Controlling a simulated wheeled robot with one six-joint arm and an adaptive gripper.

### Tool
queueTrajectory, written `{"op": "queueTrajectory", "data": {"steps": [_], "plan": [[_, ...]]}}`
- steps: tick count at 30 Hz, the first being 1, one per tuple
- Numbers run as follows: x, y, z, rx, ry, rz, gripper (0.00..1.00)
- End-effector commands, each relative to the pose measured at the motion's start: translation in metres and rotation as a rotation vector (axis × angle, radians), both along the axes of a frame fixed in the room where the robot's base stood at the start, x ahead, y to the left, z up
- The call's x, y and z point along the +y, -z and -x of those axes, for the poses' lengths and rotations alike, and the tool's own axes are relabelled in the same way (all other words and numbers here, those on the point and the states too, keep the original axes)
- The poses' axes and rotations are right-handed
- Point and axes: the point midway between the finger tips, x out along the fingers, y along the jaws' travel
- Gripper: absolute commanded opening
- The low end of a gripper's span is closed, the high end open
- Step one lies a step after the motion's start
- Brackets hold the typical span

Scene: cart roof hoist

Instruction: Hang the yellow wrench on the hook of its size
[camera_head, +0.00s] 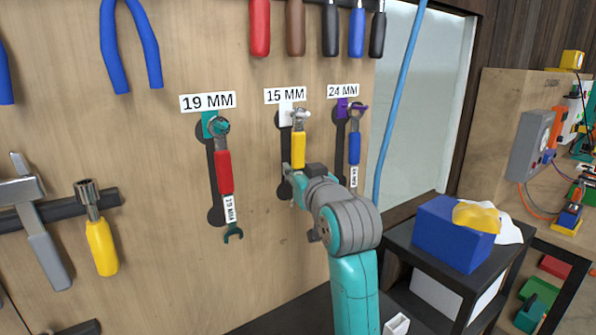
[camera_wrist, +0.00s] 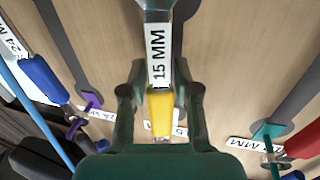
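The yellow wrench (camera_head: 298,150) hangs upright in front of the 15 MM place on the tool board, its light ring end up by the white hook (camera_head: 286,108). I cannot tell whether the ring is around the hook or only in front of it. In the wrist view the wrench's yellow handle (camera_wrist: 160,112) and its 15 MM label show between the fingers. My gripper (camera_head: 291,184) appears shut on its labelled lower part (camera_wrist: 160,72). My gripper hides the wrench's lower end in the head view, and the ring is largely hidden in the wrist view.
The red 19 MM wrench (camera_head: 224,172) hangs to the left and the blue 24 MM wrench (camera_head: 354,149) close to the right. A blue hose (camera_head: 398,100) runs past the board's right edge. A blue box (camera_head: 450,235) with a yellow cloth stands on a black cart at the right.

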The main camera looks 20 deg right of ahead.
Motion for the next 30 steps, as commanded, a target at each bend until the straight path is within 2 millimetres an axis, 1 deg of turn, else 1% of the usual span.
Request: {"op": "queueTrajectory", "data": {"steps": [1, 2, 3, 11, 14, 17, 20, 27, 30], "plan": [[0.000, 0.000, 0.000, 0.001, 0.000, 0.000, 0.47], [0.000, 0.000, 0.000, 0.001, 0.000, 0.000, 0.55], [0.000, 0.000, 0.000, 0.001, 0.000, 0.000, 0.57], [0.000, 0.000, 0.000, 0.001, 0.000, 0.000, 0.57], [0.000, 0.000, 0.005, 0.000, 0.000, 0.000, 0.57], [-0.001, 0.000, 0.016, -0.002, 0.000, 0.000, 0.57], [-0.002, 0.000, 0.033, -0.001, 0.000, 0.000, 0.57], [-0.004, 0.000, 0.081, -0.001, 0.000, 0.000, 0.57], [-0.005, 0.000, 0.097, -0.001, 0.000, 0.000, 0.57]]}}
